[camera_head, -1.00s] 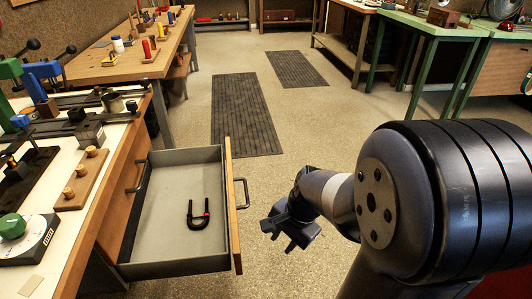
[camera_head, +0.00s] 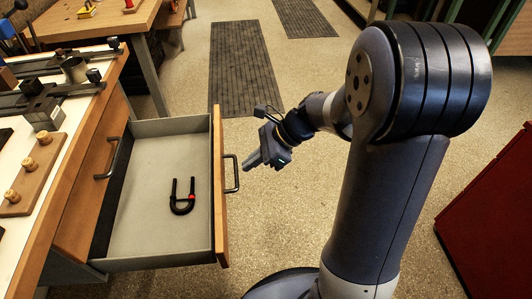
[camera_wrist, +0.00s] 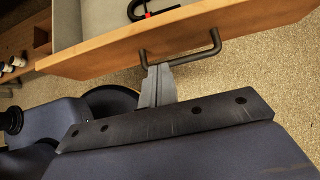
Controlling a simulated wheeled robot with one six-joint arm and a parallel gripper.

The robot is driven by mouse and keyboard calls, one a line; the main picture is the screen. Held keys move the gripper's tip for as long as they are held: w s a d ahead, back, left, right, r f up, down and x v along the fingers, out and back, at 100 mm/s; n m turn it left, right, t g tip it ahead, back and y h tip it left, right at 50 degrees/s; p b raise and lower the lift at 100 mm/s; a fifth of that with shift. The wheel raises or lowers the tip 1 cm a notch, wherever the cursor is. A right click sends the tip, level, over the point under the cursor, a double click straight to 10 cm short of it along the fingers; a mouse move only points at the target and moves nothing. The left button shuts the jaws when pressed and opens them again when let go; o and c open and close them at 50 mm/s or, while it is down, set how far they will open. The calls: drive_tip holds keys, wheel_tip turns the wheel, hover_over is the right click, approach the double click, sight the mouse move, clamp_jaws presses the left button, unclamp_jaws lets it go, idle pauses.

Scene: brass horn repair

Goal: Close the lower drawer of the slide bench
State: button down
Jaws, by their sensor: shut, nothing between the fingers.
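The lower drawer (camera_head: 160,256) of the slide bench (camera_head: 50,180) is pulled well out. It has a grey tray, a wooden front (camera_head: 219,200) and a dark bar handle (camera_head: 232,173). The front and handle also show in the wrist view (camera_wrist: 185,50). A black U-shaped tool with a red mark (camera_head: 183,205) lies inside. My gripper (camera_head: 250,163) is just outside the front, close to the handle. In the wrist view its fingers (camera_wrist: 157,82) are shut and empty, tips by the handle bar. I cannot tell whether they touch it.
A closed upper front with its own handle (camera_head: 108,158) is above the drawer. The bench top holds a wooden block with pegs (camera_head: 33,172) and metal fixtures. A dark mat (camera_head: 240,70) lies on open floor behind. A red cabinet (camera_head: 490,210) stands at the right.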

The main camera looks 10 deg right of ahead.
drive_tip(key=a, duration=0.4)
drive_tip(key=shift+w+a+f+b, duration=0.1)
drive_tip(key=shift+a+f+b, duration=0.3)
drive_tip(key=a+p, duration=0.6)
drive_tip(key=a, duration=1.8)
drive_tip(key=shift+w+a, duration=0.15)
drive_tip(key=shift+w, duration=0.25)
